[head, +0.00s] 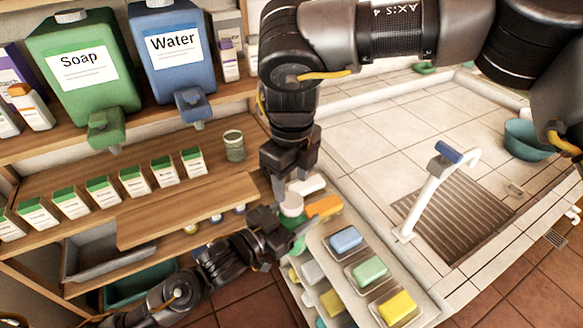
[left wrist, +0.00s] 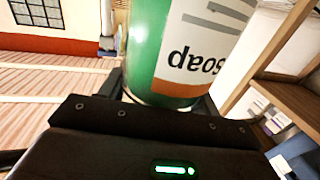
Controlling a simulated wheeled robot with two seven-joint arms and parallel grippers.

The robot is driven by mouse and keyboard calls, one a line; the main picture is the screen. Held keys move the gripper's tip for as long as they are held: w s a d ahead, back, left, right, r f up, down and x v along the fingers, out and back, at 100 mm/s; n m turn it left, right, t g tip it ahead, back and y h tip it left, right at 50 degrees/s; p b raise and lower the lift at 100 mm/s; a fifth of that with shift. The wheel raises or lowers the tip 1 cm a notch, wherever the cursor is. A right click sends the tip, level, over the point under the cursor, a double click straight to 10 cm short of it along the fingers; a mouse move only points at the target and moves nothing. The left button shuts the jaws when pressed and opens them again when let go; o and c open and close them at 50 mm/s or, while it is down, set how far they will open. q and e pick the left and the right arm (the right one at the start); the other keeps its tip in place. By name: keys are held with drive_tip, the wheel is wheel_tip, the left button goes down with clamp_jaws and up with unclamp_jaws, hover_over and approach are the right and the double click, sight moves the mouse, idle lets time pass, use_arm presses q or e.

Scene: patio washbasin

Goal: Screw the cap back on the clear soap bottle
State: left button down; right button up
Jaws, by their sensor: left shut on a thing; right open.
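The soap bottle, holding green liquid, shows in the head view (head: 298,244) low beside the sponge rack, mostly hidden by my left gripper. My left gripper (head: 279,232) is shut on its side. In the left wrist view the bottle (left wrist: 188,45) fills the middle, its "soap" label upside down; its top is out of view. A round white cap (head: 291,204) is above the bottle in the head view; I cannot tell whether it is seated on the neck. My right gripper (head: 287,188) points down just above the cap, open, its fingertips close to it.
A rack with sponges on trays, blue (head: 346,238), green (head: 369,270) and yellow (head: 398,306), stands right of the bottle. An orange item (head: 324,206) lies close by. Shelves at left hold a green Soap dispenser (head: 82,75), a blue Water dispenser (head: 172,50) and several small cartons.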

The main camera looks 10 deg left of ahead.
sight(292, 199)
drive_tip(key=shift+f, duration=2.6)
drive_tip(key=c, duration=0.8)
drive_tip(key=m, duration=0.3)
drive_tip(key=shift+m, duration=0.4)
drive_tip(key=m, duration=0.5)
drive_tip(key=shift+m, duration=0.3)
drive_tip(key=m, duration=0.8)
drive_tip(key=shift+m, duration=0.4)
drive_tip(key=o, duration=1.1)
